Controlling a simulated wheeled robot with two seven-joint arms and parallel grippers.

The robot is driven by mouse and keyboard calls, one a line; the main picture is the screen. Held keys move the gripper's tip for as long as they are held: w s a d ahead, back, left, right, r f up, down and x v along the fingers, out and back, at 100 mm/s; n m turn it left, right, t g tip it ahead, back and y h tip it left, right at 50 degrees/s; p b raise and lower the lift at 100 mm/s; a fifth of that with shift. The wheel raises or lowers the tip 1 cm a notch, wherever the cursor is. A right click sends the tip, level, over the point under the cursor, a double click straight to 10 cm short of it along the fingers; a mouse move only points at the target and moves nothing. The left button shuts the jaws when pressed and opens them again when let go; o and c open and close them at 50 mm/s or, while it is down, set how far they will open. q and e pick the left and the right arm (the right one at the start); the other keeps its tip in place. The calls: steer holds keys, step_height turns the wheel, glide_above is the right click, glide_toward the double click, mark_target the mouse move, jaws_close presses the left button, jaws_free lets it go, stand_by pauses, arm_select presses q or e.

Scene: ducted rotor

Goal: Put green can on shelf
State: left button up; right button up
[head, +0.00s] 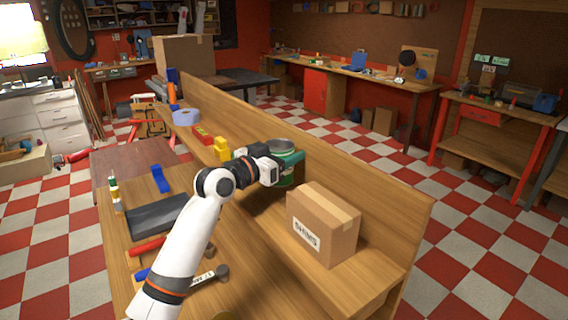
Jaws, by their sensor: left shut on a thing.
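The green can (287,176) with a grey lid stands upright at the shelf (345,168), left of a cardboard box. My left gripper (292,163) is shut on the can, reaching it from the left. The gripper and wrist cover part of the can, and its base is partly hidden, so I cannot tell whether it touches the shelf board. The shelf is a raised wooden ledge with a back panel, running along the workbench. My right gripper does not show.
The cardboard box labelled SHIMS (322,226) stands close right of the can. Yellow blocks (221,149), a red level (203,134) and a tape roll (186,117) sit further left on the shelf. A dark case (158,215), hammers (205,277) and a blue tool (160,179) lie on the bench.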

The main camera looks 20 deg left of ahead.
arm_select(q)
steer(key=shift+f, duration=0.3)
step_height(320, 180, down, 2)
steer(key=shift+s+f+p, duration=0.1)
steer(key=shift+f+p, duration=0.1)
steer(key=shift+p, duration=0.25)
steer(key=shift+f, duration=0.5)
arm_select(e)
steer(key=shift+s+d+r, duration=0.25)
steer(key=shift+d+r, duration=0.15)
arm_select(q)
steer(key=o, duration=1.3)
steer(key=shift+f, duration=0.1)
steer(key=shift+a, duration=0.1)
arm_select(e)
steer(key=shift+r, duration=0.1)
